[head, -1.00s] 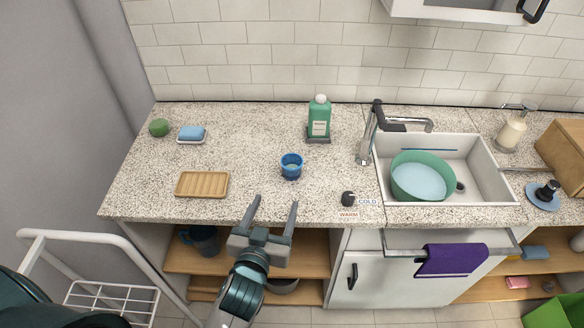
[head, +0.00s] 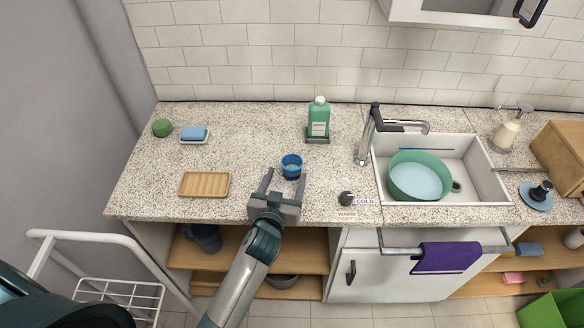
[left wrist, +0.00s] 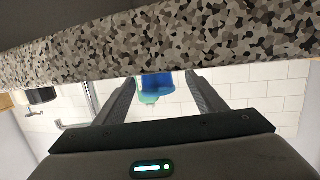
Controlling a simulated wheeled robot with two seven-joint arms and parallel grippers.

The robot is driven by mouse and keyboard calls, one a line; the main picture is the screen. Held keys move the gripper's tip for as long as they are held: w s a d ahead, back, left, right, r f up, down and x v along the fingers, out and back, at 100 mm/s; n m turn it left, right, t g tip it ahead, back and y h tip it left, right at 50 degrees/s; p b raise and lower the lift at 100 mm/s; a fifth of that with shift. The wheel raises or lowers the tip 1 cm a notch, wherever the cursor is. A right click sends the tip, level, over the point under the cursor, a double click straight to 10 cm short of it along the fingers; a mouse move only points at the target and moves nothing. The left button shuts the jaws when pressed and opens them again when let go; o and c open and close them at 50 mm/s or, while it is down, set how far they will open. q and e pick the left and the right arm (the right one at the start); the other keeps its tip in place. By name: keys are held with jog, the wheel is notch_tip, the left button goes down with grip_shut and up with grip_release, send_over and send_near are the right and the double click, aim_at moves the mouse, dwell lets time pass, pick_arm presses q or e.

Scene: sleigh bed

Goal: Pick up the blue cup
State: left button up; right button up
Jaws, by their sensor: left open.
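The blue cup (head: 291,167) stands upright on the speckled counter, left of the sink. My left gripper (head: 285,176) is open over the counter's front part, its two fingers pointing at the cup. The cup is just beyond or between the fingertips; I cannot tell whether they touch it. In the left wrist view the picture is upside down, and the blue cup (left wrist: 156,84) shows between the two open fingers (left wrist: 162,84), partly cut off by the counter edge. My right gripper is not in view.
A green bottle (head: 319,118) stands behind the cup, a wooden tray (head: 204,184) lies to its left. A black knob (head: 346,198), the faucet (head: 368,140) and a sink (head: 463,150) with a green bowl (head: 419,176) are to the right. Counter between tray and cup is clear.

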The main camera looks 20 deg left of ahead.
aim_at(290, 175)
pick_arm(q)
jog(key=shift+w, duration=0.1)
jog(key=shift+w+d+p, duration=0.1)
jog(key=shift+w+p, duration=0.35)
jog(key=shift+w, duration=0.15)
jog(key=x, duration=0.1)
jog(key=p+x, duration=0.1)
jog(key=shift+w+d+f, duration=0.2)
jog(key=shift+w+f, duration=0.05)
jog(key=shift+w, duration=0.1)
jog(key=shift+w+f, duration=0.2)
jog(key=shift+w, duration=0.3)
jog(key=shift+c, duration=0.6)
jog(key=c, duration=1)
